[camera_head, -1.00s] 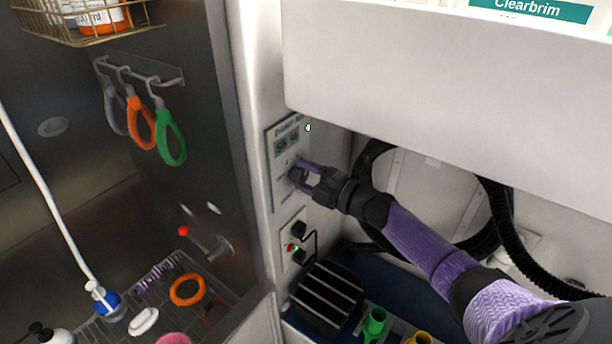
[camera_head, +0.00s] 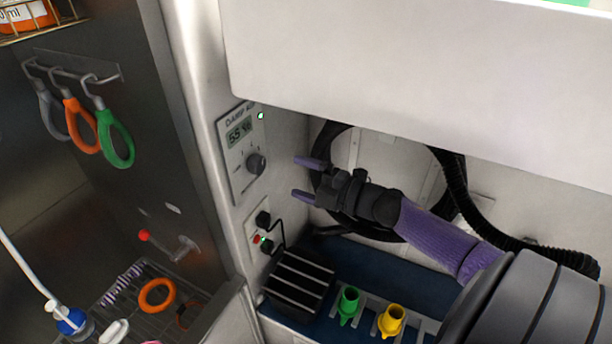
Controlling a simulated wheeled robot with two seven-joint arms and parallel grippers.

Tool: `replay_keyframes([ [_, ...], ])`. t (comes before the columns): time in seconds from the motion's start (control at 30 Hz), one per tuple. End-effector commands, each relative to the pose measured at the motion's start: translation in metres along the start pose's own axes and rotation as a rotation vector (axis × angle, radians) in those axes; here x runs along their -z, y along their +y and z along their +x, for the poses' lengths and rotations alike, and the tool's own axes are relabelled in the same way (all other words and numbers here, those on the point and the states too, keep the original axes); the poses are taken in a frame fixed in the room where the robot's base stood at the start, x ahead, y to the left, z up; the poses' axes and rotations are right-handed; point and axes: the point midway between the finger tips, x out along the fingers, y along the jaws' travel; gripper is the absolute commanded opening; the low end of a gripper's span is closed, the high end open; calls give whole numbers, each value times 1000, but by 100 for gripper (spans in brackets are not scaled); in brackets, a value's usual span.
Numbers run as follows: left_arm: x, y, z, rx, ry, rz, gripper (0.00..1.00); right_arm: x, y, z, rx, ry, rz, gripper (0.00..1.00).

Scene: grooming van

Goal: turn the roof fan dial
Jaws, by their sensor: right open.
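The roof fan dial (camera_head: 256,163) is a dark round knob on a pale wall panel (camera_head: 238,188). Above it the panel has a small display (camera_head: 239,132) that seems to read 55, and a lit green light (camera_head: 261,116). My right gripper (camera_head: 301,179) is to the right of the dial. Its two purple fingers are spread, point left and hold nothing. A gap shows between the fingertips and the dial. My left gripper is not in view.
Below the panel is an outlet (camera_head: 262,236) with black plugs and a cord. A black ribbed box (camera_head: 299,281), a green nozzle (camera_head: 348,303) and a yellow nozzle (camera_head: 391,319) stand below my arm. A white cabinet (camera_head: 400,80) overhangs it. Black hoses (camera_head: 455,180) run behind.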

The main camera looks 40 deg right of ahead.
Motion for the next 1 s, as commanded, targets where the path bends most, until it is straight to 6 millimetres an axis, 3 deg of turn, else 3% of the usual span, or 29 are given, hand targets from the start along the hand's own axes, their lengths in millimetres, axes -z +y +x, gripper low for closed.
replay_keyframes([
  [0.17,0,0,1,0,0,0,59,0,0,-10,0,0,-1,95],
  [0.6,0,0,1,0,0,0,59,3,-5,-8,-6,-40,40,95],
  [0.67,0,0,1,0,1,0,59,9,-18,-4,-9,-133,134,95],
  [0.77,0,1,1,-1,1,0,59,29,-55,-7,21,-391,400,95],
  [0.9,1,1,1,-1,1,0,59,69,-102,-31,149,-703,739,95],
  [1.0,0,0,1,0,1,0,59,102,-125,-51,262,-859,914,95],
])
